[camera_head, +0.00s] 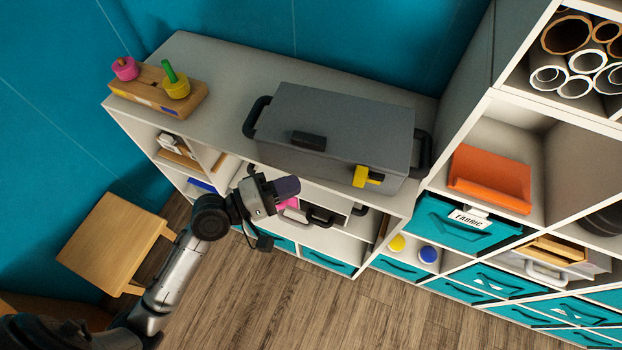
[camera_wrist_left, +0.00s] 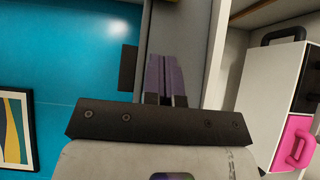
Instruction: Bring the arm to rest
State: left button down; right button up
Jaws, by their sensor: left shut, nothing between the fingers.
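My left arm comes in from the lower left in the head view. Its left gripper (camera_head: 287,187) is in front of the white shelf unit (camera_head: 215,88), below the front edge of its top. In the left wrist view the gripper (camera_wrist_left: 163,75) shows its two purple fingers side by side, shut with nothing between them. A grey surface stands behind the fingers there. My right gripper is in neither view.
A grey case (camera_head: 340,115) with a yellow latch and a wooden block with coloured knobs (camera_head: 150,92) sit on the shelf unit. A wooden stool (camera_head: 112,240) stands at left. A tall shelf with an orange tray (camera_head: 490,180) stands at right. Wood floor (camera_head: 300,300) is clear.

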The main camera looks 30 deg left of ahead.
pick_arm(q)
jog(key=shift+b+v, duration=0.4)
jog(key=shift+v, duration=1.15)
jog(key=s+a+f+m+g+y, duration=0.2)
jog(key=f+m+g+y, duration=0.15)
jog(key=f+m, duration=0.25)
jog(key=s+a+f+m+g+y, duration=0.2)
jog(key=f+m+g+y, duration=0.1)
jog(key=f+m+y, duration=0.3)
jog(key=s+d+f+g+y+p, duration=0.1)
jog(key=s+g+p, duration=0.3)
jog(key=s, duration=0.9)
jog(key=shift+d+f+y+p, duration=0.35)
jog(key=shift+d+f+p, duration=0.35)
jog(key=shift+d+f, duration=0.15)
